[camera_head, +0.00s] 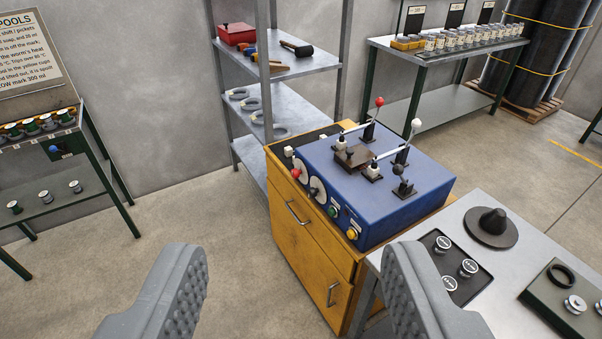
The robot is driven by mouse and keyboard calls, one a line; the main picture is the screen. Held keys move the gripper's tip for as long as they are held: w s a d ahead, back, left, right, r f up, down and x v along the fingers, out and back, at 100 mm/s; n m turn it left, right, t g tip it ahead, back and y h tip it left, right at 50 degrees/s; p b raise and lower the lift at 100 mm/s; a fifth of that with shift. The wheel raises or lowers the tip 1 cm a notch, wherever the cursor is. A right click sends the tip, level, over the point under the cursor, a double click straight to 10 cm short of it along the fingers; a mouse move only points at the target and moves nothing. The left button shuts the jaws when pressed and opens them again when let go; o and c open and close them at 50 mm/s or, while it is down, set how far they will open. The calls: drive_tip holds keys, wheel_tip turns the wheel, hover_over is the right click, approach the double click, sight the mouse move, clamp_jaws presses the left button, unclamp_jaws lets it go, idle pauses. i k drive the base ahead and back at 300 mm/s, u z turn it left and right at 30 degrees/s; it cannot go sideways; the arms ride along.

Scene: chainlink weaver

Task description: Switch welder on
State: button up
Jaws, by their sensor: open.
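The welder (375,185) is a blue box on a yellow wooden cabinet (310,238), right of the middle. Its top carries two levers, one with a red ball (379,101) and one with a white ball (416,123). Its front has a red knob (296,173), a black knob (314,191), a green button (333,211) and a yellow button (352,233). Whether it is on I cannot tell. My gripper (290,290) is open and empty at the bottom of the view, in front of the cabinet and apart from the welder.
A shelf rack (300,70) stands behind the cabinet. A spool stand (60,188) is at the left. The floor (215,215) between them is clear.

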sight(295, 173)
drive_tip(key=k, duration=1.2)
drive_tip(key=u, duration=0.75)
drive_tip(key=i, duration=1.1)
drive_tip(key=u, duration=0.45)
drive_tip(key=i, duration=1.25)
drive_tip(key=z, duration=0.85)
drive_tip(key=i, duration=0.8)
drive_tip(key=z, duration=0.55)
drive_tip(key=k, duration=0.9)
